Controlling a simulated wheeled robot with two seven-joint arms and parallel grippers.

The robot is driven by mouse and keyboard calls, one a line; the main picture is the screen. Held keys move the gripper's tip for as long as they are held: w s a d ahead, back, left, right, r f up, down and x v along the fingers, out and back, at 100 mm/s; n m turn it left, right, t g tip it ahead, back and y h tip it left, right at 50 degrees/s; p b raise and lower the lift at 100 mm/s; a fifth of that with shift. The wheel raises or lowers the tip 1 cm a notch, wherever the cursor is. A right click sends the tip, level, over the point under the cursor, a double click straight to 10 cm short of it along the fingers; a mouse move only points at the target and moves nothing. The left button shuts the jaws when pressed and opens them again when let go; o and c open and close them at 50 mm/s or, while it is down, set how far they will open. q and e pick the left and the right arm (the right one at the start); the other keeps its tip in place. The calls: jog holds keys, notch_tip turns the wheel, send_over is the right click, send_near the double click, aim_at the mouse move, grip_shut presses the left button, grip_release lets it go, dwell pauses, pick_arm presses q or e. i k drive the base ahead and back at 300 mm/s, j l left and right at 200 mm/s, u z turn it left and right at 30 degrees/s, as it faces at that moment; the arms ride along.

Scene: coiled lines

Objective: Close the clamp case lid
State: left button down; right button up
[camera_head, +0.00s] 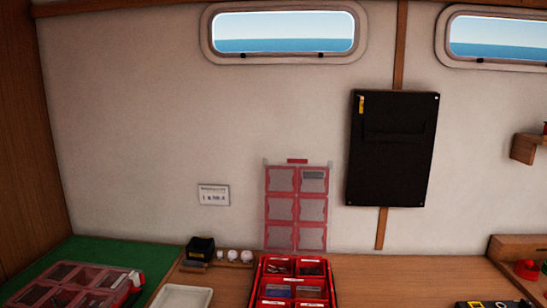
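A red case (256,289) stands open on the wooden bench at the bottom centre. Its compartments hold small dark and metallic pieces, and its front is cut off by the bottom edge. Its lid (296,224), a red frame with clear panels, stands upright behind the base. A second red case (75,287) with a clear lid lies on the green mat at the lower left, and that lid looks shut. I cannot read which case is the clamp case. Neither of my grippers is in view.
The green mat (90,253) covers the bench's left end. A white tray (182,296) and a small black box (200,248) stand left of the open case. A red round item (526,269) sits at the right. Bench right of the open case (400,275) is mostly clear.

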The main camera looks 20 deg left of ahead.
aim_at(296, 179)
jog(key=i+l+z, duration=0.15)
jog(key=i+l, duration=0.25)
jog(key=i+l+z, duration=0.15)
jog(key=i+l, duration=0.15)
jog(key=i, duration=0.2)
